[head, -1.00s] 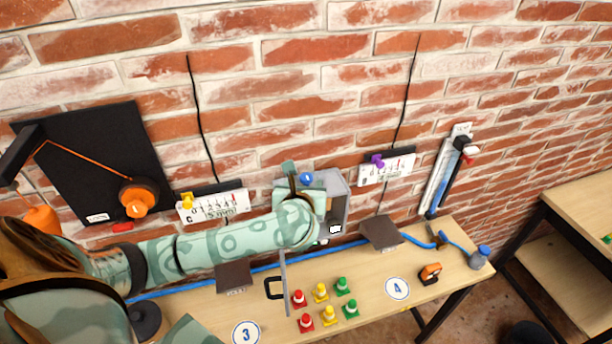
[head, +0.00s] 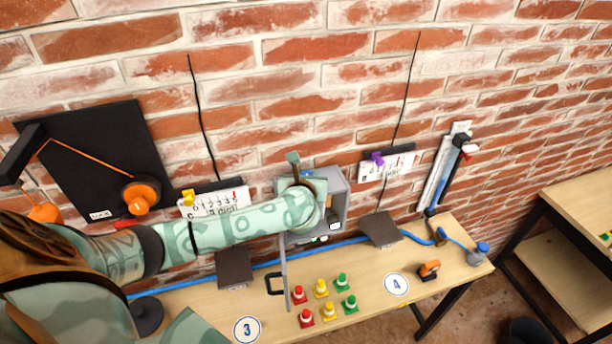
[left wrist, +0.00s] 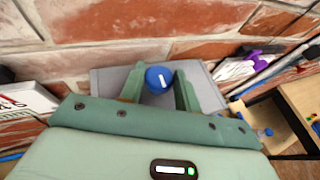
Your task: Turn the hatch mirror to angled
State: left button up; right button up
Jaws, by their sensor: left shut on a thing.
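A grey box (head: 340,208) is fixed on the brick wall, and its hatch door (head: 284,262) with a black handle stands open. My left gripper (left wrist: 159,90) is at the box's top. In the left wrist view, its two green fingers are closed on the sides of a blue knob (left wrist: 159,79) with a white pointer line. The line points nearly straight up in that view, tilted slightly. In the head view my wrist hides the knob. A small white patch (head: 334,225) shows inside the box; I cannot tell if it is the mirror. My right gripper is not in view.
Below on the bench (head: 370,290) stand several small red, yellow and green cones (head: 321,288). A blue hose (head: 265,264) runs along the bench's back. Scale plates (head: 386,167) hang on both sides of the box. A black panel with an orange wheel (head: 140,196) is at left.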

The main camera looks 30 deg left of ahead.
pick_arm(q)
jog(key=shift+a+f+m+t+h+b, duration=0.15)
jog(key=shift+m+t+h+b, duration=0.2)
jog(key=shift+m+h, duration=0.35)
jog(key=shift+a+m+h, duration=0.1)
jog(key=shift+m+h, duration=0.6)
jog(key=shift+h, duration=0.1)
jog(key=m+h, duration=0.3)
jog(key=h, duration=0.1)
jog(key=shift+a+r+m+t+p, duration=0.25)
jog(key=shift+m+t+p, duration=0.05)
jog(key=shift+t, duration=0.05)
jog(key=shift+f+m+h, duration=0.1)
jog(key=shift+m+h, duration=0.6)
jog(key=shift+h, duration=0.2)
jog(key=o, duration=1)
jog(key=shift+c, duration=0.2)
jog(key=shift+s, duration=0.1)
